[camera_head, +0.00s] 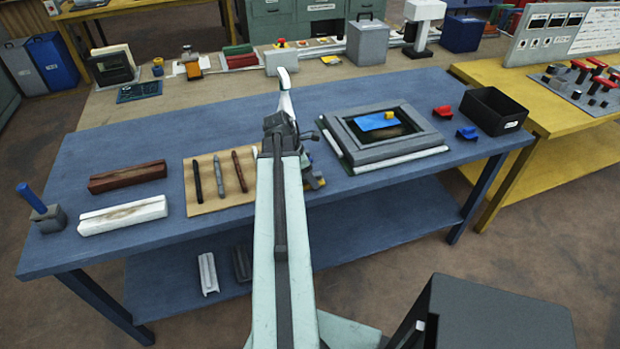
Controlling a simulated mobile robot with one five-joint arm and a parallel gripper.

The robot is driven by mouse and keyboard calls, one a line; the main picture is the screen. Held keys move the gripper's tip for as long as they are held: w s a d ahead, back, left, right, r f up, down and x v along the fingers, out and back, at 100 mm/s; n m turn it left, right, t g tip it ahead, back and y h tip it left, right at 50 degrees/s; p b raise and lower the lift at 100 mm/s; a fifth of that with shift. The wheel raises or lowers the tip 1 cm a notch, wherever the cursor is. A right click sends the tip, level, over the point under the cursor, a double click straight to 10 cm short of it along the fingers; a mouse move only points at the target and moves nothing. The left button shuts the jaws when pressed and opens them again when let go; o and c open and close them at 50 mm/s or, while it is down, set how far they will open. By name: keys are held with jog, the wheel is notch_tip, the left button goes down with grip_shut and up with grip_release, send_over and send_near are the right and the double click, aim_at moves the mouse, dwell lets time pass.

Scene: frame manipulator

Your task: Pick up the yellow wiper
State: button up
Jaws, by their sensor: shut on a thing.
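A small yellow piece (391,115), which looks like the yellow wiper, lies on a blue sheet (372,123) inside the grey frame (428,138). The frame rests on the blue table right of my arm. My arm reaches up from the bottom across the middle of the table, and its far end is left of the frame. My gripper's jaws cannot be made out, and the arm hides what is behind it. Small dark and yellow parts show beside the arm, too small to tell apart.
A red piece (442,112) and a blue piece (467,133) lie right of the frame, near a black bin (491,110). Left of my arm are a tan mat (205,207) with several rods, a white block (123,215) and a brown block (127,177).

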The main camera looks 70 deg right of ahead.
notch_tip(320, 180, up, 10)
jog(key=p, duration=0.9)
jog(key=shift+p, duration=0.4)
jog(key=o, duration=0.4)
jog(key=shift+c, duration=1.2)
